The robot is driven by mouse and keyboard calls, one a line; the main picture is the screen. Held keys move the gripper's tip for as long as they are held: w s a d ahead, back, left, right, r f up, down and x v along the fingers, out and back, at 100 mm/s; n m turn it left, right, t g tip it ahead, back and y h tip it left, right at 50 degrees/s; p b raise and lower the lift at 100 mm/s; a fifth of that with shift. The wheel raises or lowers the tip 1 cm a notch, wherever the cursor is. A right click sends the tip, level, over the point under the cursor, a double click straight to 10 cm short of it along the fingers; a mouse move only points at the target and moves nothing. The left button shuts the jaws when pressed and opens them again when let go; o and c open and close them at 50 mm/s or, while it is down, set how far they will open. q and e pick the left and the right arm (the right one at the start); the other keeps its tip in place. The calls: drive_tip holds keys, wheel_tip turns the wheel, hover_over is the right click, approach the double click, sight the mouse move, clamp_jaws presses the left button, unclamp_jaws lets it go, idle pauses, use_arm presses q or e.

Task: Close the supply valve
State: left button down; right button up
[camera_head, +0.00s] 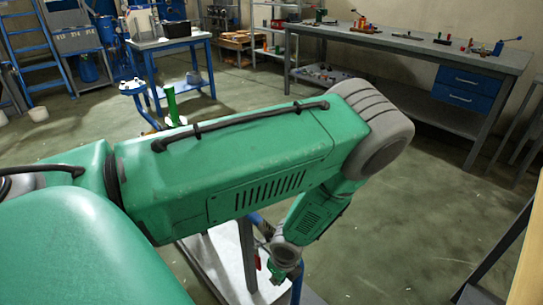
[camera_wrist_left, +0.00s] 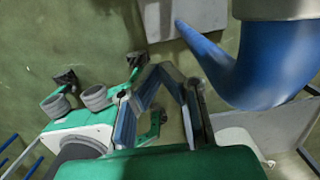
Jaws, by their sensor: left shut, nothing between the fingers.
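My left arm (camera_head: 230,170) crosses the head view from the left and bends down at its right end. My left gripper (camera_head: 278,272) is small and partly hidden there, low over a pale surface. In the left wrist view the fingers of my left gripper (camera_wrist_left: 162,70) meet at their tips, shut and empty. A large blue curved part (camera_wrist_left: 255,65) lies close by on the right, under a grey metal cylinder (camera_wrist_left: 280,8). The fingertips look apart from it. I cannot tell whether this blue part is the supply valve's handle. My right gripper is out of view.
A pale board (camera_head: 215,262) and grey post (camera_head: 247,255) stand beside the gripper, partly hidden by my arm. A long workbench (camera_head: 420,48) with small fittings stands at the back right. A small table (camera_head: 170,40) stands at the back left.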

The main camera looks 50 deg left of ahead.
sight(257, 259)
use_arm(q)
wheel_tip(257, 259, up, 7)
drive_tip(key=y+b, duration=0.1)
drive_tip(key=b, duration=0.6)
drive_tip(key=a+f+b, duration=0.4)
drive_tip(key=a+f, duration=0.3)
drive_tip(key=f, duration=0.2)
drive_tip(key=shift+s+f, duration=0.15)
